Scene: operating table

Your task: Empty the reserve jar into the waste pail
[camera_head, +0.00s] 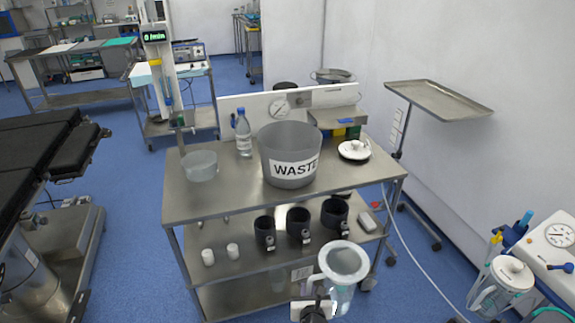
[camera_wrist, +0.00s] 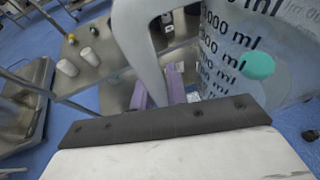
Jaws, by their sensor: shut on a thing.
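The waste pail (camera_head: 280,149) is a grey, open bucket labelled WASTE, upright on the cart's top shelf. A clear jar (camera_head: 342,282) with a wide pale rim and a side handle, seemingly the reserve jar, is in front of the cart, roughly upright and lower than the pail. My gripper (camera_head: 314,291) is shut on its handle. In the wrist view the jar (camera_wrist: 225,50) shows ml marks, and its pale handle (camera_wrist: 146,55) passes between my fingers (camera_wrist: 160,88). A green round thing (camera_wrist: 258,66) shows at the jar; I cannot tell whether it is inside.
On the cart top (camera_head: 230,205) are a clear bowl (camera_head: 200,166), a bottle (camera_head: 243,133) and a white lid (camera_head: 354,150). Black cups (camera_head: 298,226) stand on the shelf below. A lidded jar (camera_head: 503,285) hangs at right. A tray stand (camera_head: 440,99) is behind right.

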